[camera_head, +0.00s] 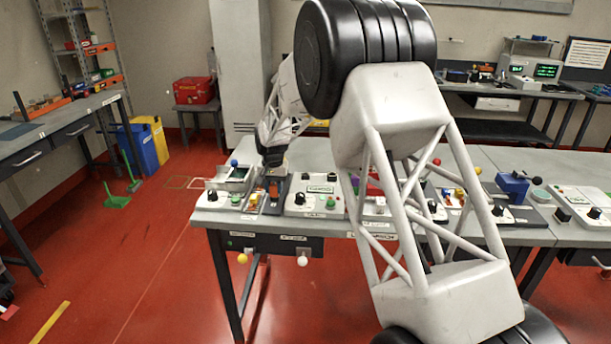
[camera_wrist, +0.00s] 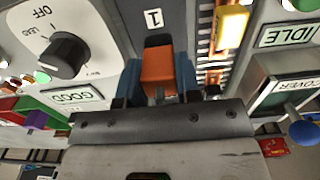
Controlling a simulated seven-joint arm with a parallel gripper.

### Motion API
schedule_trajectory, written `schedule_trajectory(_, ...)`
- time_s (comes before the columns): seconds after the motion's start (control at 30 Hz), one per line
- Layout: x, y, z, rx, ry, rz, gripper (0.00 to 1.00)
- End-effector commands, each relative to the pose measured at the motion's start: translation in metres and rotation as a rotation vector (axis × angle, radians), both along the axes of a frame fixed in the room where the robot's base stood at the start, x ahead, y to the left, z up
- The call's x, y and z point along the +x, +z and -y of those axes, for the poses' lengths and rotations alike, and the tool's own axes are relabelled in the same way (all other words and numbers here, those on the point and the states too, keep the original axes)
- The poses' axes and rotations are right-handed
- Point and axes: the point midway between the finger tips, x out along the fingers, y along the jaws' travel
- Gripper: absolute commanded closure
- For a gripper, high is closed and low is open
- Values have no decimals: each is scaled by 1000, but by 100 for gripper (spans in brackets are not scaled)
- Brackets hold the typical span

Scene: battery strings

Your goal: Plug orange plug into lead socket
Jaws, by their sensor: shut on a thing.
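In the wrist view the orange plug (camera_wrist: 158,66) sits between the two blue finger pads of my gripper (camera_wrist: 157,78). The gripper is shut on it. The plug is in front of a dark grey panel (camera_wrist: 178,20) marked "1". In the head view my gripper (camera_head: 273,168) is low over the left part of the bench, with orange (camera_head: 273,187) showing just below it. I cannot make out a socket labelled lead, and I cannot tell whether the plug's far end is in anything. A dial (camera_wrist: 65,56) left of the plug has a small "LEAD" marking.
A white unit with a green "GOOD" display (camera_wrist: 75,96) is left of the gripper. Several control boxes line the bench (camera_head: 345,240) closely.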

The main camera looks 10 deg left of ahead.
Motion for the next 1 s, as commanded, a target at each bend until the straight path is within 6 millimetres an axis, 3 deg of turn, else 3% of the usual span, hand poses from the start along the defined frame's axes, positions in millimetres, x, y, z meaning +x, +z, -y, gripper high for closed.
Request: schedule_trajectory(1.0,0,19,0,1,0,1,97)
